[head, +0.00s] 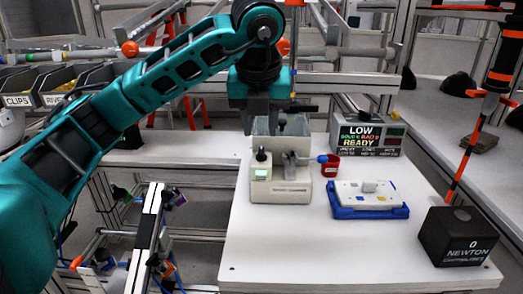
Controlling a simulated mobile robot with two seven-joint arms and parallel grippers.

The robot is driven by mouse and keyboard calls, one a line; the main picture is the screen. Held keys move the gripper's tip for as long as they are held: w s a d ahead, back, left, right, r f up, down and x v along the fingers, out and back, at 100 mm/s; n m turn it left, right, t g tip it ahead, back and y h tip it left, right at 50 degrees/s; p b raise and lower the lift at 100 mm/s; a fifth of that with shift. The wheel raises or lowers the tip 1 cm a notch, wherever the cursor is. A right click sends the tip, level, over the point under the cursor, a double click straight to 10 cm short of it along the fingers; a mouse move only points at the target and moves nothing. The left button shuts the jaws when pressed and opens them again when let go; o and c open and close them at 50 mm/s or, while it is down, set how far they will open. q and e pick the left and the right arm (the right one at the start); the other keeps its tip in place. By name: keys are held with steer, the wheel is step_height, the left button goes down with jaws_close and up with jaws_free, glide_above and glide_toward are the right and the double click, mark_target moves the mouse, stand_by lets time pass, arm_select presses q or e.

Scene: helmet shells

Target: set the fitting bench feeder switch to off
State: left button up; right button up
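The bench feeder (292,192) is a pale box with a grey open hopper (292,146) behind, standing on the white bench. A small black switch knob (261,155) stands up at its front left, above a green-lit label (260,172). Whether the switch reads on or off is too small to tell. My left gripper (266,122) points down just behind the knob, at the hopper's left part. It looks apart from the knob, but its fingertips are partly hidden and their gap is unclear. My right gripper is not in view.
A red cup (330,166) stands by the feeder's blue-tipped spout (322,158). A blue tray (368,212) with a white plate lies to the right. A display box (366,138) stands behind, a black NEWTON block (458,236) at front right. The bench's front left is clear.

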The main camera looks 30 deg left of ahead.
mark_target(261, 151)
arm_select(q)
steer(key=b+x, duration=0.1)
steer(key=x, duration=0.5)
steer(key=shift+f, duration=0.15)
jaws_close()
